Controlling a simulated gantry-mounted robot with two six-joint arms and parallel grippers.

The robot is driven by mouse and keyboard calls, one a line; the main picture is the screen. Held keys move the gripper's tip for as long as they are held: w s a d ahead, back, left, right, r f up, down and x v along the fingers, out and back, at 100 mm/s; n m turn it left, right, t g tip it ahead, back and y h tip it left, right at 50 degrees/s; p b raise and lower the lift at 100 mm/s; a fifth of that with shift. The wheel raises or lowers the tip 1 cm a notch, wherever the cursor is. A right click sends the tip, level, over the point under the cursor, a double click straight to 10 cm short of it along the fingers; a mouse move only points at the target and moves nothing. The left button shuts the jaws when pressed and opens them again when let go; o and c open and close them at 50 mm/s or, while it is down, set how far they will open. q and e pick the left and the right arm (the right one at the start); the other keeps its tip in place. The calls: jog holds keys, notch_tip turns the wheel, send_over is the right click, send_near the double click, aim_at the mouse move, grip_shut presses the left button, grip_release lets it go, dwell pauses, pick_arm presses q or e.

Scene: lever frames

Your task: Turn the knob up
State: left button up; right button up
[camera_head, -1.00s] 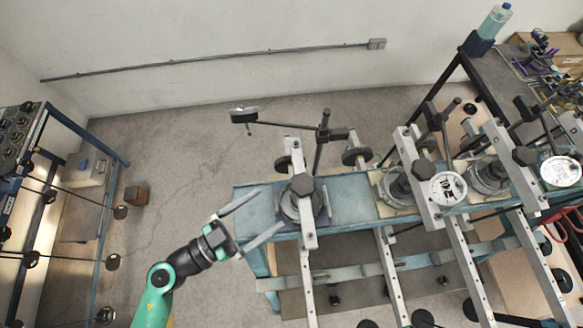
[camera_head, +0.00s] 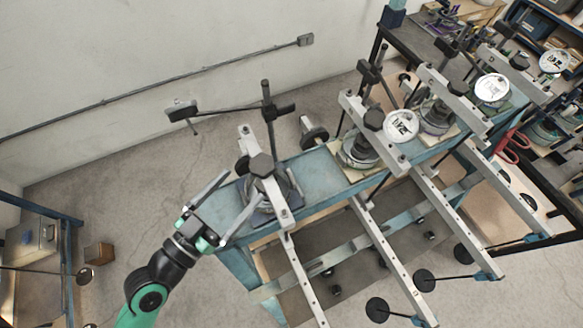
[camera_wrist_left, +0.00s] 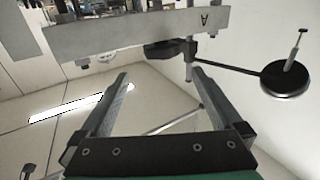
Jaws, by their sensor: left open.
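The nearest lever frame carries a black hexagonal knob (camera_head: 262,165) on top of its grey metal bar (camera_head: 278,205), above a round grey base on the blue bench. My left gripper (camera_head: 240,188) is open, its two fingers reaching toward the left side of this frame. The fingers look empty, and I cannot tell if they touch the frame. In the left wrist view, the open fingers (camera_wrist_left: 160,75) point toward a metal bar (camera_wrist_left: 150,28) marked with an "A". My right gripper is not in view.
A thin black rod with a flat weight (camera_head: 181,110) sticks out left above the frame. More lever frames with white dial gauges (camera_head: 401,126) stand along the blue bench (camera_head: 318,175) to the right. The floor left of the bench is mostly clear, with a small brown box (camera_head: 98,254).

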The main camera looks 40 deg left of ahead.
aim_at(268, 157)
pick_arm(q)
jog(key=shift+s+f, duration=0.1)
jog(key=shift+f, duration=0.5)
jog(key=shift+r, duration=0.1)
jog(key=shift+w, duration=0.5)
jog(key=w+b, duration=0.1)
jog(key=w, duration=0.1)
jog(key=w+b, duration=0.1)
jog(key=w, duration=0.1)
jog(key=shift+a+f+b, duration=0.2)
jog(key=shift+a+b, duration=0.05)
jog(key=shift+b, duration=0.05)
jog(key=w, duration=0.4)
jog(key=w+p, duration=0.1)
jog(key=w, duration=0.1)
jog(key=shift+a+r, duration=0.2)
jog(key=shift+r, duration=0.1)
jog(key=shift+w+f, duration=0.1)
jog(key=shift+w, duration=0.3)
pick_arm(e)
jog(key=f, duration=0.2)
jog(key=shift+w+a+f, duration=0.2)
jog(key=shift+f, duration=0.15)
pick_arm(q)
jog(key=c, duration=1.4)
